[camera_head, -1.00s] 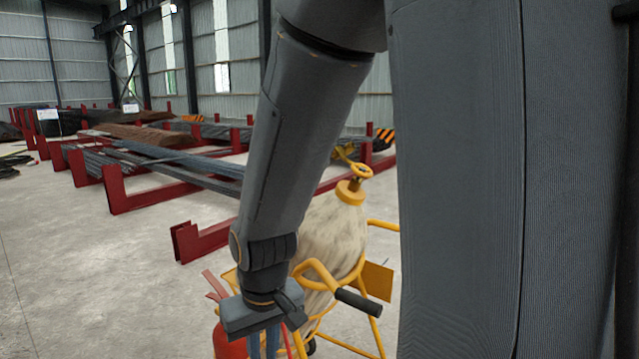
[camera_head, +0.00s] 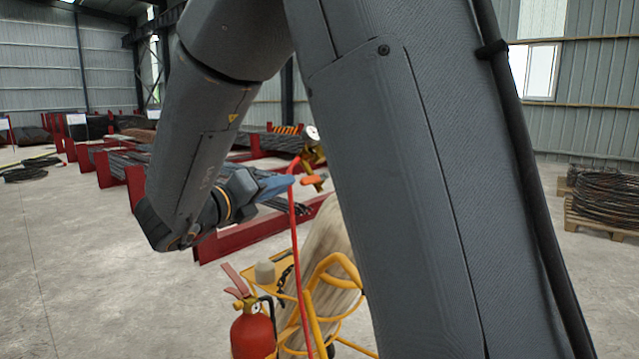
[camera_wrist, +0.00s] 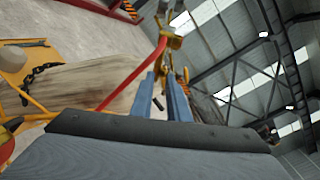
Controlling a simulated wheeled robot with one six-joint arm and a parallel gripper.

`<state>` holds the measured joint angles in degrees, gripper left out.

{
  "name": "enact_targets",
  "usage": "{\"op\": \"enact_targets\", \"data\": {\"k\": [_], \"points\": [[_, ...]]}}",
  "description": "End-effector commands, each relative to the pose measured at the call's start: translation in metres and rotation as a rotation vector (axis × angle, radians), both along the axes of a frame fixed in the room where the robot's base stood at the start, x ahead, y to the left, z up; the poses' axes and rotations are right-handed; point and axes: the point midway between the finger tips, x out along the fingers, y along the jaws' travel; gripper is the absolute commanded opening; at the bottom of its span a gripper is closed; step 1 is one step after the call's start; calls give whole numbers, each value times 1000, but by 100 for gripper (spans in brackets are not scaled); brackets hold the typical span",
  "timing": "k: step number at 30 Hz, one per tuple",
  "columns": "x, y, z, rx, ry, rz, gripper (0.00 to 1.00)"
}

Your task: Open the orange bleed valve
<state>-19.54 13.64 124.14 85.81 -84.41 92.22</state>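The orange bleed valve (camera_head: 315,180) shows in the head view as a small orange lever on a brass fitting (camera_head: 312,155) with a round gauge on top. The fitting sits above a beige gas cylinder (camera_head: 318,245). My gripper (camera_head: 285,184) points right and its tips are close to the lever's left side; I cannot tell if they touch. In the wrist view the two blue-grey fingers of my gripper (camera_wrist: 163,80) stand apart, with the brass fitting (camera_wrist: 171,41) just beyond their tips. The orange lever is hard to make out there.
A red hose (camera_head: 293,250) runs down from the fitting, close by my fingertips. A yellow cart (camera_head: 340,262) carries the cylinder, and a red fire extinguisher (camera_head: 252,335) is beside it. Red steel racks (camera_head: 135,188) stand behind.

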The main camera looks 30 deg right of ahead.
Motion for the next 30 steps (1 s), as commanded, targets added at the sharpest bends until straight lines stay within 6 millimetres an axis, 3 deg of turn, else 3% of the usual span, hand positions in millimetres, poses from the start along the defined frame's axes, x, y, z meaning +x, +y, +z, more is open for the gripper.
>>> {"op": "enact_targets", "data": {"k": [3,8,24,30], "points": [[-15,0,2,14,-74,-83,15],[-20,-7,5,18,-104,-119,15],[11,-94,6,17,-100,-118,15],[18,-111,5,17,-100,-115,15]]}}
